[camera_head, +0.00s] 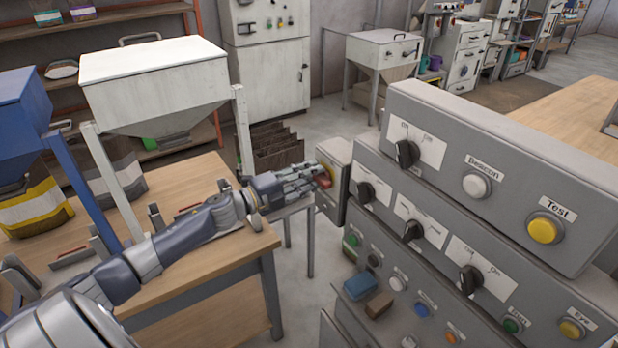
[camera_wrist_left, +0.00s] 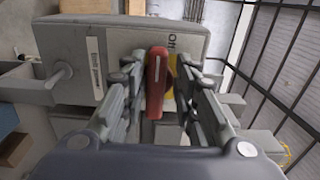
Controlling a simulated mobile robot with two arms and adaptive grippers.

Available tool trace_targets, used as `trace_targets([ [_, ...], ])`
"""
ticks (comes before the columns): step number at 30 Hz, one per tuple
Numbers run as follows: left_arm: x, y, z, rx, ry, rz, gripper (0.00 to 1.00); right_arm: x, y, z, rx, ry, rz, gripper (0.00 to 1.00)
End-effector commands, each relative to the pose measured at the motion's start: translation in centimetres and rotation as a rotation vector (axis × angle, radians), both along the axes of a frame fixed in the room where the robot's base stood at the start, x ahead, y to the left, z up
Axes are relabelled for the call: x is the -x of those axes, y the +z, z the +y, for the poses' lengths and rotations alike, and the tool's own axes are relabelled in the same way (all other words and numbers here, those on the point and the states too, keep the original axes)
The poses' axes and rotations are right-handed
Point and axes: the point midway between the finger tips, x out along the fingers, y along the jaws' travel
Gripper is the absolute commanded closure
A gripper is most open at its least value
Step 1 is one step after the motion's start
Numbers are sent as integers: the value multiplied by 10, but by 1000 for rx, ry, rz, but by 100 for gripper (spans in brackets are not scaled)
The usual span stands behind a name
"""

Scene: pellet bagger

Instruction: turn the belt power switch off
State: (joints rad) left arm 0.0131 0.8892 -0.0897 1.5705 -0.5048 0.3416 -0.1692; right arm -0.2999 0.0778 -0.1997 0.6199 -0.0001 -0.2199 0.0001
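A red switch handle (camera_head: 324,181) with a yellow plate behind it is on the front of a small grey box (camera_head: 336,159) at the left end of the control panel. I cannot read a belt power label on it. In the left wrist view the red handle (camera_wrist_left: 157,82) stands between the two fingers of my left gripper (camera_wrist_left: 160,75), with a visible gap beside it. The left gripper also shows in the head view (camera_head: 312,177), open and at the handle. Part of the box's lettering is hidden by the fingers. My right gripper is not in view.
The grey control panel (camera_head: 490,145) carries several black rotary knobs, a white Beacon button (camera_head: 476,185) and a yellow Test button (camera_head: 544,228). A wooden table (camera_head: 190,262) lies under my left arm, with a white hopper (camera_head: 155,85) behind. A blue block (camera_head: 361,285) sits on the lower panel.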

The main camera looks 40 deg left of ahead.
Motion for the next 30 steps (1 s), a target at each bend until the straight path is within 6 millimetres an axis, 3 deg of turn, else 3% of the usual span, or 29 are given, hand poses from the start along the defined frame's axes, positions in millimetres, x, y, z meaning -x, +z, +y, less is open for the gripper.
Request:
trace_targets([
  [14, 6, -5, 2, -3, 0, 6, 63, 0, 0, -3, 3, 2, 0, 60],
  [30, 71, -5, 28, -2, 0, 7, 63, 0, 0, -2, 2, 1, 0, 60],
])
